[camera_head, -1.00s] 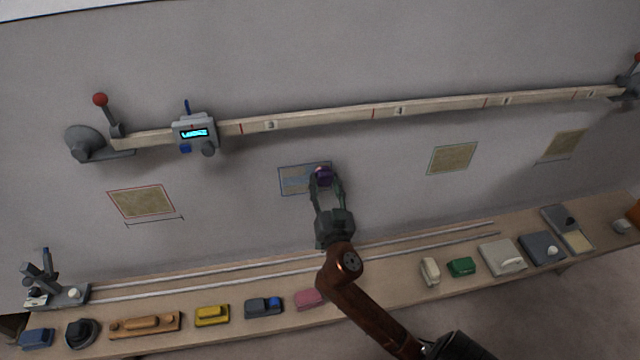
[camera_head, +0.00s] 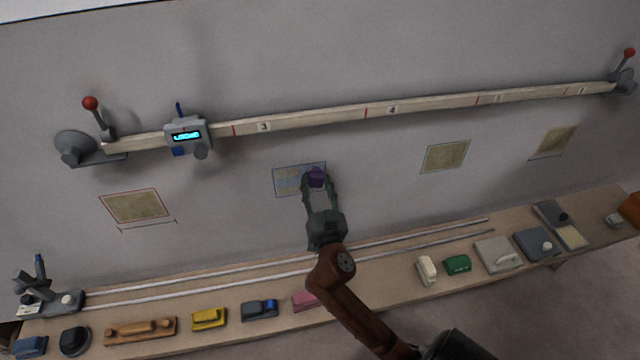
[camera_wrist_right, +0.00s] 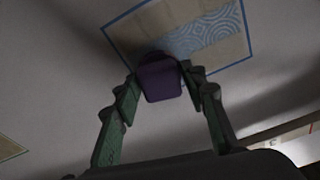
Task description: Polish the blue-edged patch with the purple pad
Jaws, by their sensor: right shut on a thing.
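The blue-edged patch (camera_head: 290,181) is on the grey wall, below the long rail. In the right wrist view the patch (camera_wrist_right: 222,35) shows a tan surface with a blue swirl-patterned band across it. My right gripper (camera_head: 318,184) is shut on the purple pad (camera_head: 317,176) and holds it over the right part of the patch. In the right wrist view the purple pad (camera_wrist_right: 160,80) sits between the fingertips at the patch's lower edge and hides part of it. I cannot tell whether the pad touches the wall. My left gripper is not in view.
A rail (camera_head: 340,110) with a display box (camera_head: 187,134) runs above the patch. A red-edged patch (camera_head: 135,206) is at left, a green-edged patch (camera_head: 445,156) at right. The bench (camera_head: 385,285) below holds several blocks and tools, including a yellow block (camera_head: 209,318).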

